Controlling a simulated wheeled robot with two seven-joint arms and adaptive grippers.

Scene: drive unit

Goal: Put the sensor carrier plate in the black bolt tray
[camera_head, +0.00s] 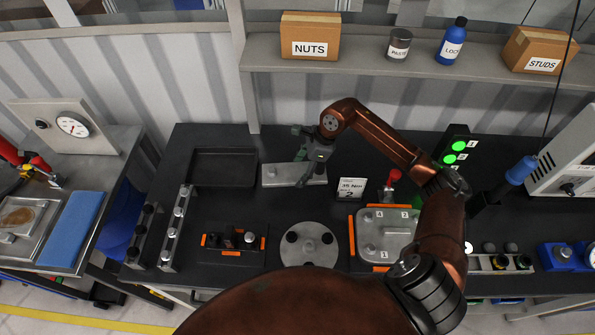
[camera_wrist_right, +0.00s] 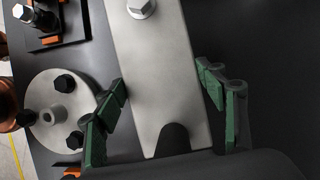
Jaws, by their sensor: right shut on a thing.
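The sensor carrier plate (camera_head: 290,175) is a flat grey metal plate with a bolt at its left end and a dark notch at the other, seen in the wrist view (camera_wrist_right: 155,75). The black bolt tray (camera_head: 222,168) is a shallow, empty tray just left of the plate. My right gripper (camera_head: 312,162) is shut on the plate near its notched end, with green fingers on either side of it, also in the right wrist view (camera_wrist_right: 168,105). I cannot tell whether the plate touches the table. My left gripper is not in view.
A "35 Nm" card (camera_head: 350,188) stands right of the plate. A bolt rail (camera_head: 176,228) stands left of the fixture. A shelf with boxes runs behind.

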